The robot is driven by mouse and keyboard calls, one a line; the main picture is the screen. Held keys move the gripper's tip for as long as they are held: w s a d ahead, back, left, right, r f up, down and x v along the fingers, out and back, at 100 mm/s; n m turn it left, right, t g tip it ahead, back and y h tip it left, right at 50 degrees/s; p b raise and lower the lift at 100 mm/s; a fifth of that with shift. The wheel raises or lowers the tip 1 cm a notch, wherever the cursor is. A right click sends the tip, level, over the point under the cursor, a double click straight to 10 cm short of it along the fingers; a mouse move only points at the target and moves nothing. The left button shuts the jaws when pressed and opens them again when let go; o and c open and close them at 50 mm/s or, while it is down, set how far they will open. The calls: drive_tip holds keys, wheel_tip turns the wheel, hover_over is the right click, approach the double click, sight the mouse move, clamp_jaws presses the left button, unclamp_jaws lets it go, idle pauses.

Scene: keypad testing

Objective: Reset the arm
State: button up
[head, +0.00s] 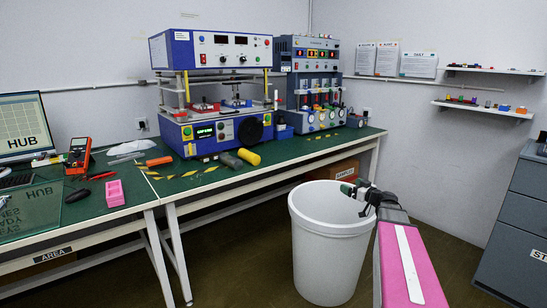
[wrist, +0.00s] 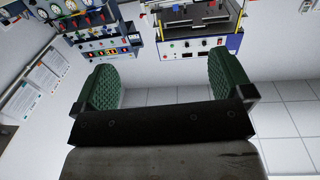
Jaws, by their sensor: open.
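My gripper (head: 358,190) is at the right of centre in the head view, at the end of my pink arm. It appears over or in front of the right rim of a white bin (head: 325,255); I cannot tell which. In the wrist view, which looks upside down, the two green ridged finger pads of my gripper (wrist: 163,76) stand wide apart with nothing between them. The gripper is open and empty, clear of the bench.
A green-topped bench (head: 290,150) holds a blue test machine (head: 215,130), a grey-blue tester (head: 310,85), an orange multimeter (head: 78,155), a pink block (head: 115,193) and a yellow cylinder (head: 249,157). A grey cabinet (head: 515,225) stands right. Wall shelves (head: 485,109) hold small parts.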

drive_tip(key=s+a+f+m+g+h, duration=0.2)
drive_tip(key=s+a+f+g, duration=0.9)
drive_tip(key=a+f, duration=0.35)
drive_tip(key=s+f+m+g+h, duration=0.2)
drive_tip(key=s+f+h, duration=0.1)
drive_tip(key=s, duration=0.4)
drive_tip(key=s+a+f+m+g+h, duration=0.1)
drive_tip(key=s+f+h, duration=0.3)
drive_tip(key=s, duration=0.4)
drive_tip(key=shift+a+m+g+h, duration=0.15)
drive_tip(key=shift+m+g+h, duration=0.35)
drive_tip(key=shift+m, duration=0.4)
